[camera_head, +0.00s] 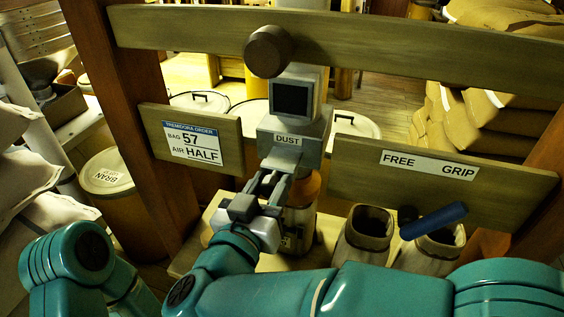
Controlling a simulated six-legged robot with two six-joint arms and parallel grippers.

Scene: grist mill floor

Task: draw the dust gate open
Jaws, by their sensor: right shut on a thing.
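The dust gate (291,139) is a grey block labelled DUST, below a grey spout with a dark square opening (291,98), at the middle of the frame. My right gripper (281,174) reaches up from below to the lower front of this block. Its fingers are shut on a part of the dust gate there; the fingers hide the part between them. My left gripper is out of view; only part of that arm shows at lower left.
A wooden beam with a round brown knob (268,52) crosses above. A left board carries an order card (192,143) reading BAG 57, AIR HALF. A right board reads FREE GRIP (430,165).

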